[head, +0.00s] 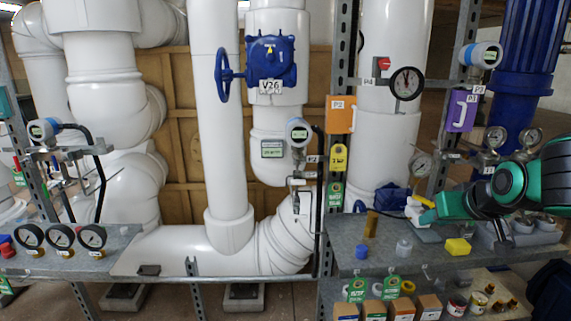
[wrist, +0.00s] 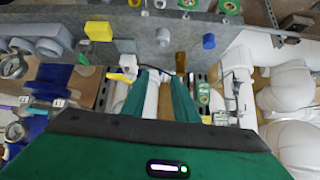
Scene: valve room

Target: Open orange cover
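The orange cover (head: 341,115), labelled P2, is a flat panel with a pale handle on its right part. It is mounted on the grey perforated post at upper centre of the head view and looks closed. I cannot make it out in the wrist view. My gripper (head: 426,214) is to the right of and well below the cover, just above the grey shelf, apart from it. In the wrist view my gripper (wrist: 161,76) has its two green fingers spread with a gap between them and nothing held.
A yellow tag (head: 338,157) hangs below the orange cover. The grey shelf (head: 385,262) holds a blue cap (head: 361,252) and a yellow block (head: 457,246).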

